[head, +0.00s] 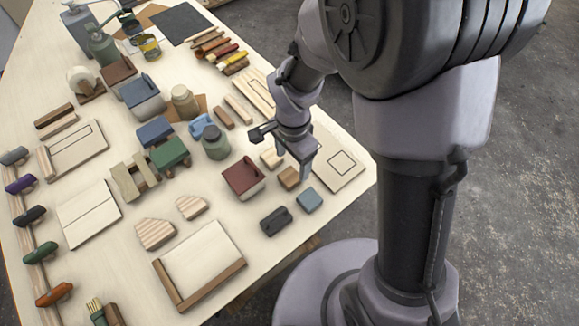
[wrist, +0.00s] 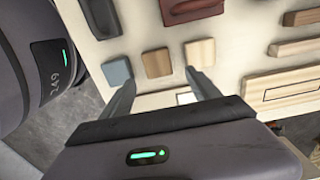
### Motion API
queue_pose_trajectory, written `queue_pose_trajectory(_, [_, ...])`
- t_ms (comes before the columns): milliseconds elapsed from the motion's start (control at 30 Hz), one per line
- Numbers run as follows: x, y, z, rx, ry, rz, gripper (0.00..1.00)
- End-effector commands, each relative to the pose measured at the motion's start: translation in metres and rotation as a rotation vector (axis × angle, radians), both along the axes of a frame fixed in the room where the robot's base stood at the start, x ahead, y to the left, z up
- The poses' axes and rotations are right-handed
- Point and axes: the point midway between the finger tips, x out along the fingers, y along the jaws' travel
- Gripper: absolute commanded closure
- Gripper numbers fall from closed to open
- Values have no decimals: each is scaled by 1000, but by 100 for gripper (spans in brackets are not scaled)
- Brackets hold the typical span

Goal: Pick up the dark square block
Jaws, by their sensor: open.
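The dark square block, a small brown wooden one (head: 289,178), lies on the pale table near its right edge. In the wrist view this brown block (wrist: 157,63) sits in the middle of a row, just beyond the fingertips and between their lines. My gripper (wrist: 160,84) is open and empty, its two fingers spread wider than the block. In the head view my gripper (head: 283,152) is close above the blocks; the exact height cannot be told. A blue-grey square block (head: 309,199) and a pale wooden block (head: 271,158) lie on either side of the brown one.
A dark red box (head: 243,178) and a charcoal block (head: 276,221) lie close by. A pale board with a square outline (head: 340,162) lies at the table's right edge. Many other blocks and tools crowd the table to the left and back.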

Motion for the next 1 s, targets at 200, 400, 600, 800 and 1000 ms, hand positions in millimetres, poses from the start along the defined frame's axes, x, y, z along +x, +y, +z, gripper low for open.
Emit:
queue_pose_trajectory(200, [-8,7,-39,0,4,1,29])
queue_pose_trajectory(400, [-8,7,-57,0,0,0,29])
queue_pose_trajectory(600, [-8,7,-56,1,-1,0,37])
queue_pose_trajectory(800, [-8,7,-56,0,0,0,76])
queue_pose_trajectory(1000, [-8,7,-55,0,0,0,94])
